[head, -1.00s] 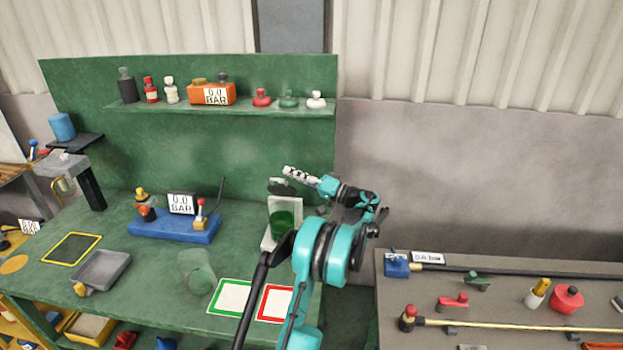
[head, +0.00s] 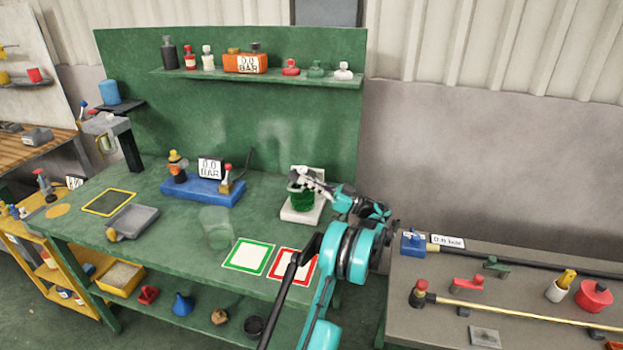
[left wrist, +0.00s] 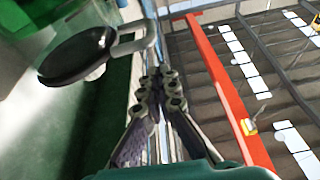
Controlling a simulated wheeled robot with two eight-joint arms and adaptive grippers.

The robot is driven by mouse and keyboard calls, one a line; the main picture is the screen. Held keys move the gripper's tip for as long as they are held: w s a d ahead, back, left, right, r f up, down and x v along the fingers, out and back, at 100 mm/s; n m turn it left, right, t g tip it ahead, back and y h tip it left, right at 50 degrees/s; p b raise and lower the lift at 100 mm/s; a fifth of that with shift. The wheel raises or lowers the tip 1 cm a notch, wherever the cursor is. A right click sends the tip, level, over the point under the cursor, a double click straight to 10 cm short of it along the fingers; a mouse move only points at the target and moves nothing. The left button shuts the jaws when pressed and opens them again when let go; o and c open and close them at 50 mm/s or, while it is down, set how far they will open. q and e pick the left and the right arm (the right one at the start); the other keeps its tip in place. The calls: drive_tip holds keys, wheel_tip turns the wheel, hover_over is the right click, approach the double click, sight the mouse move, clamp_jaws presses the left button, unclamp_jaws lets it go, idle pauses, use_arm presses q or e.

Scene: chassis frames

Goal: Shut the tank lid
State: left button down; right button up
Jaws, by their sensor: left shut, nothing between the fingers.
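The tank (head: 301,202) is a clear vessel with green liquid on a white base at the right end of the green bench. My right gripper is out of view.
A blue gauge stand (head: 203,190), a clear jar (head: 216,228), and green-framed (head: 249,257) and red-framed (head: 292,265) cards lie left and in front of the tank. A shelf (head: 260,76) with bottles runs behind. A grey table (head: 520,318) stands at the right.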

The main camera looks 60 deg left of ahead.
use_arm(q)
drive_tip(key=shift+s+d+f+b, duration=0.15)
drive_tip(key=shift+f+b, duration=0.15)
drive_tip(key=shift+f, duration=0.5)
drive_tip(key=shift+s+d+f+b, duration=0.1)
drive_tip(key=shift+f+b, duration=0.2)
drive_tip(key=shift+f, duration=0.45)
